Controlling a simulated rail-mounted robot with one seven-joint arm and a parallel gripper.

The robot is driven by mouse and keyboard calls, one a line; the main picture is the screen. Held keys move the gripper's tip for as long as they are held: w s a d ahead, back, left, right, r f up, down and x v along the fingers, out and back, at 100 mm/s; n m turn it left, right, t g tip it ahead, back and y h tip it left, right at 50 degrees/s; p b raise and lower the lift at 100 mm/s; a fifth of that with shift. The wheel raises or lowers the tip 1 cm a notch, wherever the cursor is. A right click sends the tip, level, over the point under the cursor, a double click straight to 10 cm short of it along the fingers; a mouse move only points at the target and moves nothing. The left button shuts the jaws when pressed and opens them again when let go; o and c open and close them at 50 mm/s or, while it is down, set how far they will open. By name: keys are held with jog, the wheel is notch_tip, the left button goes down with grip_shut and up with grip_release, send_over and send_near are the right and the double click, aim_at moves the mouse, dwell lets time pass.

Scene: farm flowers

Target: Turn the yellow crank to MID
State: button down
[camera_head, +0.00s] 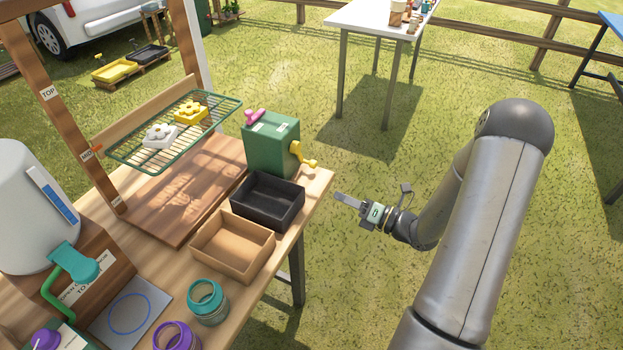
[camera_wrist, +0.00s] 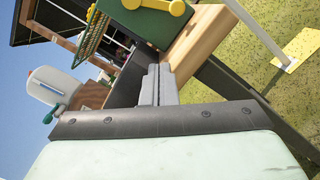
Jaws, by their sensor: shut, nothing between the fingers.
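The yellow crank (camera_head: 303,157) sticks out of the right side of a green box (camera_head: 268,150) at the table's far right corner. In the wrist view the crank (camera_wrist: 155,5) shows at the top edge, partly cut off. A pink crank (camera_head: 254,116) is on the box's top. A green wire rack (camera_head: 136,156) hangs in a wooden frame whose post carries a TOP label (camera_head: 49,93) and a MID label (camera_head: 87,154). My gripper (camera_head: 345,199) is shut and empty, right of the table edge and nearer than the crank, apart from it. Its fingers (camera_wrist: 157,85) are together.
A white (camera_head: 160,136) and a yellow flower-shaped piece (camera_head: 190,113) lie on the rack. A black bin (camera_head: 268,211) and a cardboard bin (camera_head: 232,262) stand beside the box. Jars (camera_head: 208,312) stand at the front. Open grass lies right of the table.

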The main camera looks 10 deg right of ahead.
aim_at(317, 187)
jog(key=w+a+m, duration=0.4)
jog(key=a, duration=0.1)
jog(key=w+a+m+t+h+p, duration=0.1)
jog(key=w+a+m, duration=0.1)
jog(key=shift+a+f, duration=0.1)
jog(key=shift+a, duration=0.1)
jog(key=shift+w+d+r, duration=0.3)
jog(key=shift+w+d, duration=0.6)
jog(key=shift+w, duration=0.05)
jog(key=shift+w+d+r, duration=0.1)
jog(key=shift+w+d, duration=0.15)
jog(key=shift+w, duration=0.2)
jog(key=shift+w+d+r+n, duration=0.15)
jog(key=shift+w+d+n, duration=0.4)
jog(key=shift+w+n, duration=0.1)
